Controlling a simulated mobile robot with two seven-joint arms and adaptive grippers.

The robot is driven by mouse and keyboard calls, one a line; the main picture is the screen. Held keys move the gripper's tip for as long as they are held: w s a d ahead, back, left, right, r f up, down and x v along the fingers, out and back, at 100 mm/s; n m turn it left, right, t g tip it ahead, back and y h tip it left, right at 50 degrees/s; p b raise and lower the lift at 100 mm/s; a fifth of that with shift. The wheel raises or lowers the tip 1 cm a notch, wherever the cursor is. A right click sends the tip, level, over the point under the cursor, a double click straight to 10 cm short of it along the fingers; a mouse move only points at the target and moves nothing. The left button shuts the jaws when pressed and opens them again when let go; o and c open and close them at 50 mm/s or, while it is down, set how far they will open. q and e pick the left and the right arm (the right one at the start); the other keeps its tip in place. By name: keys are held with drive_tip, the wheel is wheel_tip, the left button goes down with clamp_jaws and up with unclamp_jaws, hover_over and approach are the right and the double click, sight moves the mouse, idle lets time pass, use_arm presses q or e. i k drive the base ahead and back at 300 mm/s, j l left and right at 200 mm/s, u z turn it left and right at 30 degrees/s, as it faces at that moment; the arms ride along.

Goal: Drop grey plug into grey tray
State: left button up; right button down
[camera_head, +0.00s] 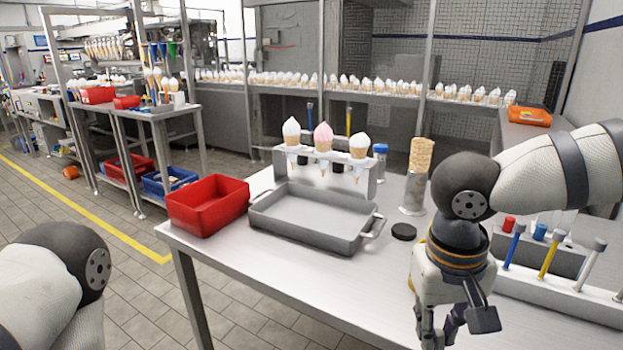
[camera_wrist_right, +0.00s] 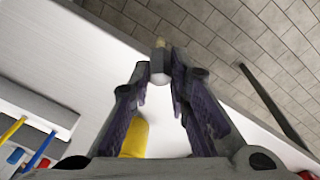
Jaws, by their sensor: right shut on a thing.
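The grey tray (camera_head: 262,221), a rectangular pan with side handles, stands on the metal table in the head view, left of my right arm. Its inside looks empty. My right gripper (camera_head: 440,341) is low at the front of the table, right of and nearer than the tray. In the right wrist view, its fingertips (camera_wrist_right: 160,68) are closed on a small greyish piece with a pale rounded end, which looks like the grey plug (camera_wrist_right: 158,78). The plug is not clearly visible in the head view. My left arm shows at lower left, but its gripper is out of frame.
A red bin (camera_head: 207,207) stands left of the tray. A cone rack (camera_head: 345,178) is behind it. A black disc (camera_head: 403,231) and a waffle-cone holder (camera_head: 413,195) are to its right. A yellow object (camera_wrist_right: 135,138) lies beside my right fingers. Tool racks are at right.

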sight(323, 227)
drive_tip(key=i+j+u, duration=0.1)
drive_tip(key=i, duration=1)
